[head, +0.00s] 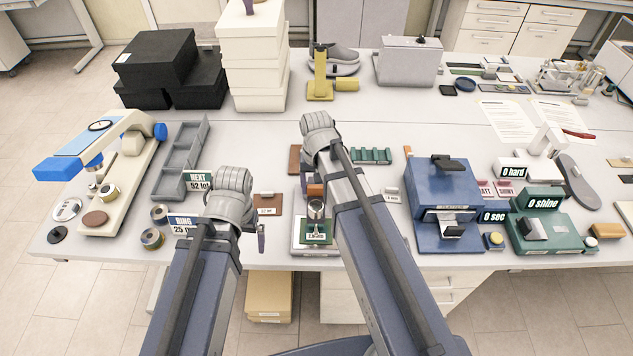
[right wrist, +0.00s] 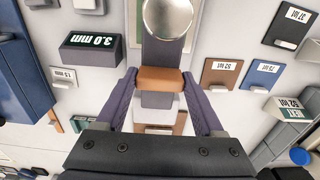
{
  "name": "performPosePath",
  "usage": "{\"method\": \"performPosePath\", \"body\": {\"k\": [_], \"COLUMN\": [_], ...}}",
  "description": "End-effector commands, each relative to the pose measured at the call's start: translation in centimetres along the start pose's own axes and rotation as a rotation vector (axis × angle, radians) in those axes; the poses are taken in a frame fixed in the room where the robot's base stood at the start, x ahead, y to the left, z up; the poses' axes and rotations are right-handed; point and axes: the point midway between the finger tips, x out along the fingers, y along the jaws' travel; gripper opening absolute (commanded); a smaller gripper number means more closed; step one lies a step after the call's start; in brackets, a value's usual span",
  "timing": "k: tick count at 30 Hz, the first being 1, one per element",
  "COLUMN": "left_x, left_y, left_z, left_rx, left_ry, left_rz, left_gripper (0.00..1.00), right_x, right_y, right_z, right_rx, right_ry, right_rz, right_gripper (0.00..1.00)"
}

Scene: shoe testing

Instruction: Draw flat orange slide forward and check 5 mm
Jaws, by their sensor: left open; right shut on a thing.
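The flat orange slide (right wrist: 160,80) sits between the two fingertips of my right gripper (right wrist: 159,88) in the right wrist view, and the gripper is shut on it. A small orange patch of the slide (head: 315,190) shows beside my right arm in the head view. A round metal piece (right wrist: 168,17) lies just beyond the slide. A dark display (right wrist: 92,51) beside it reads 3.0 mm. My left gripper (head: 260,236) is open over the table's front edge, left of the slide; its fingers are mostly hidden by its wrist.
A metal cup (head: 316,210) stands on a green-topped block (head: 318,233) near the front edge. Tagged brown cards (right wrist: 222,74) lie around the slide. A grey compartment tray (head: 181,160) is at left, and a blue machine (head: 442,195) is right of my right arm.

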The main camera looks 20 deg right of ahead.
Motion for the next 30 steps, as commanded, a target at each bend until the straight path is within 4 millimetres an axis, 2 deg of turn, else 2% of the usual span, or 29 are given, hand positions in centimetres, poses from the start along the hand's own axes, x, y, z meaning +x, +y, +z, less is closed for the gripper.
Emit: {"method": "performPosePath", "body": {"k": [1, 9, 20, 26, 30], "left_x": [0.1, 0.1, -0.3, -1.9, -3.6], "left_y": [0.0, 0.0, 0.0, -0.2, -0.3], "left_z": [0.0, 0.0, 0.0, 0.1, 0.2], "left_rx": [0.0, 0.0, -0.001, -0.003, -0.006], "left_ry": [0.0, 0.0, 0.0, 0.0, 0.0], "left_rz": [0.0, 0.0, 0.0, 0.001, 0.001], "left_gripper": [1.0, 1.0, 1.0, 1.0, 1.0], "right_x": [0.1, 0.1, -0.3, -1.9, -3.6], "right_y": [0.0, 0.0, 0.0, 0.0, 0.0], "right_z": [0.6, 0.4, 0.3, 0.3, 0.3], "right_rx": [-0.001, -0.001, -0.001, -0.001, -0.001], "right_ry": [-0.013, -0.01, -0.007, -0.007, -0.008], "right_rz": [0.0, 0.0, 0.0, 0.0, 0.0], "right_gripper": [0.71, 1.0, 1.0, 1.0, 1.0]}}
